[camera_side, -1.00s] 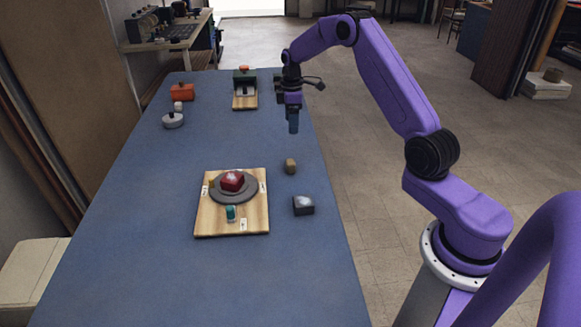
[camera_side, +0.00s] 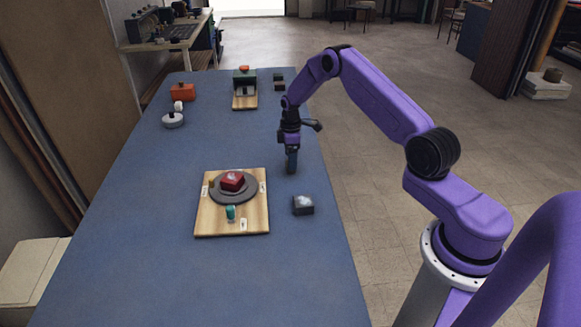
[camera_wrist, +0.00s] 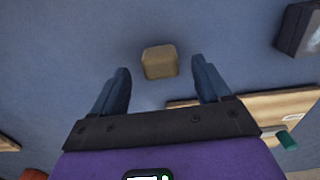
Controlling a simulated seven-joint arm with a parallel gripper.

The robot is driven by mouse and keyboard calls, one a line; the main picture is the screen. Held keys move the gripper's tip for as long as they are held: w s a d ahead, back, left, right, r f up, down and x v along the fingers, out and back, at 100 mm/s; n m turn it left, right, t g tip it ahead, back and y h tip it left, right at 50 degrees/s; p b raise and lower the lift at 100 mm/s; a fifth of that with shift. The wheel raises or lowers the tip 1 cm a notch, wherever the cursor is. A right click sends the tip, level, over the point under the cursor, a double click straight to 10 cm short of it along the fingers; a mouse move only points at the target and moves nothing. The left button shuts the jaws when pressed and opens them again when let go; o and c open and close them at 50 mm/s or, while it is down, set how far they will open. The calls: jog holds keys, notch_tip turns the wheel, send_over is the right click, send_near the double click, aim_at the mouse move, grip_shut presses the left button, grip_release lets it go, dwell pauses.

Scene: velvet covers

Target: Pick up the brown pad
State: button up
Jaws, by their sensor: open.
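The brown pad (camera_wrist: 160,61) is a small tan block lying on the blue table cover, seen in the wrist view between and slightly beyond my two fingertips. In the side view it is hidden behind my gripper (camera_side: 291,168), which points down low over the table at that spot. In the wrist view my gripper (camera_wrist: 160,72) is open, with one blue finger on each side of the pad and space between. I cannot tell the exact height of the fingertips above the cover.
A dark box (camera_side: 303,205) stands close by, nearer the side camera. A wooden board (camera_side: 210,225) with a grey plate, a red block and a teal piece (camera_side: 230,212) lies to the left. A white pot (camera_side: 173,120) and an orange box (camera_side: 183,92) stand far left.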

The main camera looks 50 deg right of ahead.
jog(key=shift+f, duration=1.45)
jog(key=shift+c, duration=0.3)
jog(key=c, duration=1)
jog(key=shift+o, duration=0.2)
jog(key=shift+r, duration=0.1)
jog(key=shift+r, duration=0.4)
notch_tip(320, 180, up, 2)
jog(key=shift+r, duration=0.2)
jog(key=s+a+r, duration=0.4)
jog(key=s+r, duration=0.5)
jog(key=s, duration=0.4)
jog(key=shift+s+a+r, duration=0.15)
jog(key=shift+a+r, duration=0.05)
jog(key=shift+r, duration=0.15)
